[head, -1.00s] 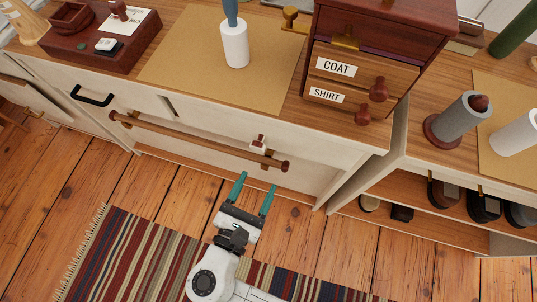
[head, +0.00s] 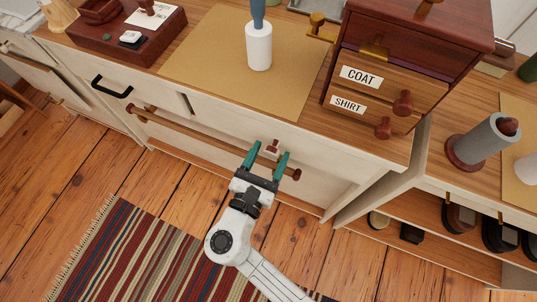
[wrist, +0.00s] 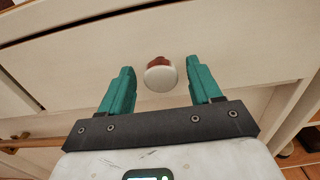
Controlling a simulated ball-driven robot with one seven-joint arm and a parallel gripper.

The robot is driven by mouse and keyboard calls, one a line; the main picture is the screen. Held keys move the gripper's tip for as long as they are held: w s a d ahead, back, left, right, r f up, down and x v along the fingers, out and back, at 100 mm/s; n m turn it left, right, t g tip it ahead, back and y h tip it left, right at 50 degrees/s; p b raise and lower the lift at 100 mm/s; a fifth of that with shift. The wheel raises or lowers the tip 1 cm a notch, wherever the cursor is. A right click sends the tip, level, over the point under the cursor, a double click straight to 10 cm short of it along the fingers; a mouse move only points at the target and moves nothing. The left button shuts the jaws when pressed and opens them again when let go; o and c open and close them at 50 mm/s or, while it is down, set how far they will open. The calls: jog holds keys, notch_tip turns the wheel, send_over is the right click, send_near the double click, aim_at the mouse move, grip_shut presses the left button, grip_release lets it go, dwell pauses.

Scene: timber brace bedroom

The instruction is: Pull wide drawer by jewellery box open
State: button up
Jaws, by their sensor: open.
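The wide drawer (head: 225,125) is in the cabinet front below the wooden box with small drawers (head: 400,70), which carries COAT and SHIRT labels. The drawer looks shut. Its small knob (head: 272,149), white-faced with a reddish-brown part, shows just beyond my gripper. In the wrist view the knob (wrist: 160,76) is centred between my fingertips, with space on both sides. My gripper (head: 267,157) is open, its teal fingers pointing at the drawer front. It also shows in the wrist view (wrist: 160,75). I cannot tell how deep the knob sits between the fingers.
A long wooden rail (head: 185,127) runs across the cabinet front, its right end near my gripper. A black handle (head: 112,91) is on the left. Open shelves (head: 440,240) holding dark items are at right. A striped rug (head: 125,255) and bare boards lie below.

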grip_shut()
dwell(0.7)
